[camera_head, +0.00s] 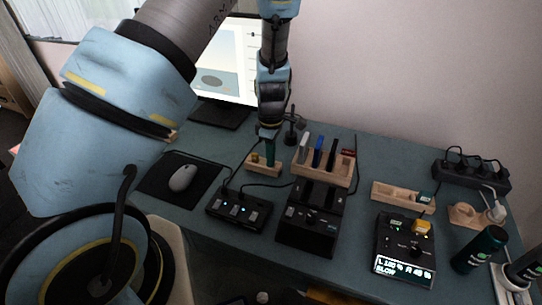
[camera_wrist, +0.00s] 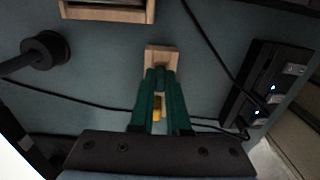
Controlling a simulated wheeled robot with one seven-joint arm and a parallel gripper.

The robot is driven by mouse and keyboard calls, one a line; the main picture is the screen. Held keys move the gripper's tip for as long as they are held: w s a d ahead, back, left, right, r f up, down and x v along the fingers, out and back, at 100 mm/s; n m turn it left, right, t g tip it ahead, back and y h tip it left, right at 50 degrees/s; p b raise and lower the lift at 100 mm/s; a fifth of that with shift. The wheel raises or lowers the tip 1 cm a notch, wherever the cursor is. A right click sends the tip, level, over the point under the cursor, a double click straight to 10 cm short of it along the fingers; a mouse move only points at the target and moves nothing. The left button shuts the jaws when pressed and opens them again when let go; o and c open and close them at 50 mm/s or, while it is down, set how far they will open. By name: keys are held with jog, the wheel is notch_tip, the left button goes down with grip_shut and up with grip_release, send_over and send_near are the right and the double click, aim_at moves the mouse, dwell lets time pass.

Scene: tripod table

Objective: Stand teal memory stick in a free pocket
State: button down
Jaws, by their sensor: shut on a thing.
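My gripper (camera_head: 269,150) points down over the small wooden block (camera_head: 259,168), toward its right part. Its green fingers also show in the wrist view (camera_wrist: 160,85), drawn together at the tips. They are shut on the teal memory stick, which I cannot clearly tell apart from the similarly coloured fingers. Whether its lower end is inside a pocket or just above is hidden. A yellow stick (camera_head: 255,157) stands at the block's left end; it shows between the fingers in the wrist view (camera_wrist: 157,110). The block's bare end (camera_wrist: 163,52) shows beyond the fingertips.
A larger wooden rack (camera_head: 322,176) with several upright sticks stands to the right. A black box with lit buttons (camera_head: 239,210) lies in front, with cables around the block. A round black stand (camera_head: 291,137) is behind. A mouse (camera_head: 183,178) sits on a pad at left.

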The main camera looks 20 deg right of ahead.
jog(key=shift+f, duration=0.2)
jog(key=c, duration=0.8)
grip_release()
notch_tip(320, 180, up, 11)
jog(key=shift+f+b, duration=0.1)
jog(key=shift+b, duration=0.75)
jog(key=s+a+r+m, duration=0.1)
jog(key=a+r+m, duration=0.1)
jog(key=a, duration=0.8)
jog(key=s+a+r+m+t, duration=0.1)
jog(key=a+r+m, duration=0.2)
jog(key=a, duration=0.7)
jog(key=s+a+r+m, duration=0.2)
jog(key=a+m, duration=0.3)
jog(key=a, duration=0.5)
jog(key=shift+a+r+m+t, duration=0.1)
jog(key=shift+r+m+t, duration=0.2)
jog(key=shift+r, duration=0.45)
